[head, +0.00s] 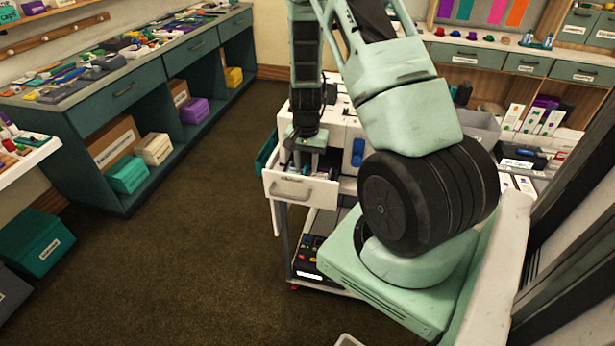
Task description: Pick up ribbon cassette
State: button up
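No ribbon cassette can be made out for certain in the head view. My gripper (306,165) points straight down over the open top drawer (287,186) of a white cart (345,128). Its fingertips are low, at or inside the drawer, and too small and shaded to show whether they are apart or hold anything. The drawer's contents are mostly hidden by its front panel and my gripper. A blue item (358,152) stands upright just right of the drawer.
The cart's lower shelf (325,222) carries a black device with coloured buttons (312,254). A long teal workbench (125,75) covered with small items runs along the left. Shelves and drawers (527,63) stand at the right. The brown carpet (190,235) between is clear.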

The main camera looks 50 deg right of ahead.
aim_at(306, 165)
grip_shut()
notch_tip(306, 165, up, 10)
jog(key=b, duration=0.1)
jog(key=shift+b, duration=0.3)
dwell(0.4)
